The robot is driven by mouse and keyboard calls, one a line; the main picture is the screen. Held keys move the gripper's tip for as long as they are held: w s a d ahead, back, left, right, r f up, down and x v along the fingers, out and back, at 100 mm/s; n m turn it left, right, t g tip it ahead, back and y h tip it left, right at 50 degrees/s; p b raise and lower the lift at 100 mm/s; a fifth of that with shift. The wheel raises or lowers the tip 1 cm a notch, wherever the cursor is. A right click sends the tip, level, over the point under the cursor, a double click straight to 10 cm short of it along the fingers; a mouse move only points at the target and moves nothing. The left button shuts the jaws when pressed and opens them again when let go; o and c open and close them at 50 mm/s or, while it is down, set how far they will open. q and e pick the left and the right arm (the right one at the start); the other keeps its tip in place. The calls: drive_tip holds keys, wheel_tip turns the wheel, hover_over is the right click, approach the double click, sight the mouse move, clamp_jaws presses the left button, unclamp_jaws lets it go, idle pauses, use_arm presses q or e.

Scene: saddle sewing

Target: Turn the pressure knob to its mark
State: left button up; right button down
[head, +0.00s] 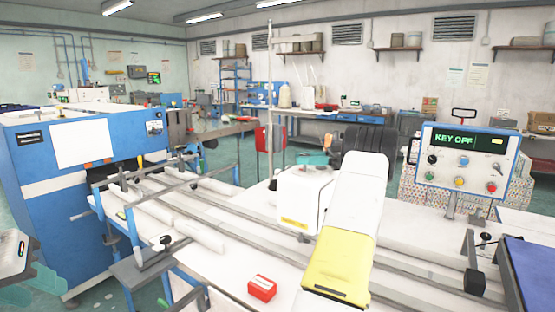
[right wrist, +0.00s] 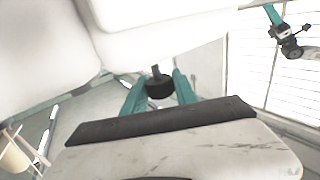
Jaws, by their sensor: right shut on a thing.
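In the right wrist view a small dark knob (right wrist: 159,88) with a short stem sits between the teal fingers of my right gripper (right wrist: 160,98). It looks like the pressure knob, and the gripper is shut on it. Its mark cannot be made out.
A white machine head (head: 304,197) stands beside my right arm. A blue control panel (head: 463,160) reading "KEY OFF" is to the right. A red box (head: 262,288) lies on the white table in front. A large blue machine (head: 60,185) fills the left side.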

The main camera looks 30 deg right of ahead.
drive_tip(key=shift+w+a+r, duration=0.1)
drive_tip(key=shift+r, duration=0.1)
drive_tip(key=c, duration=1)
unclamp_jaws()
drive_tip(key=shift+o, duration=0.2)
drive_tip(key=shift+f, duration=0.1)
drive_tip(key=shift+s+d, duration=0.3)
drive_tip(key=shift+d, duration=0.25)
drive_tip(key=shift+v, duration=3.25)
drive_tip(key=shift+s+f, duration=0.1)
